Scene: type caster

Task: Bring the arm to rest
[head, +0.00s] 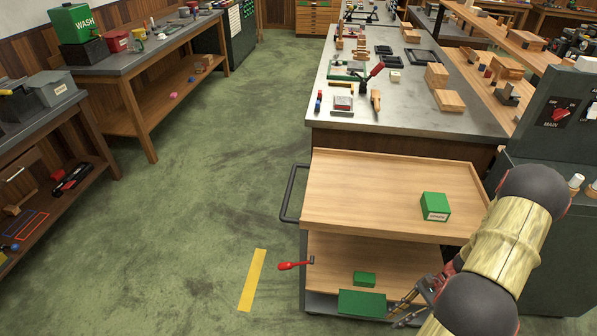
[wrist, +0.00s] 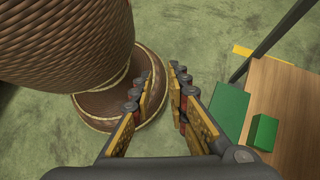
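My gripper (head: 397,314) is low at the right of the head view, beside the near right part of the trolley's lower shelf. In the wrist view, my gripper (wrist: 166,72) has its two fingers apart with nothing between them. It is open and empty. In the head view the bent arm partly hides the trolley's right side.
A wooden trolley (head: 370,190) carries a labelled green box (head: 436,206) on top. Green floor is clear leftward.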

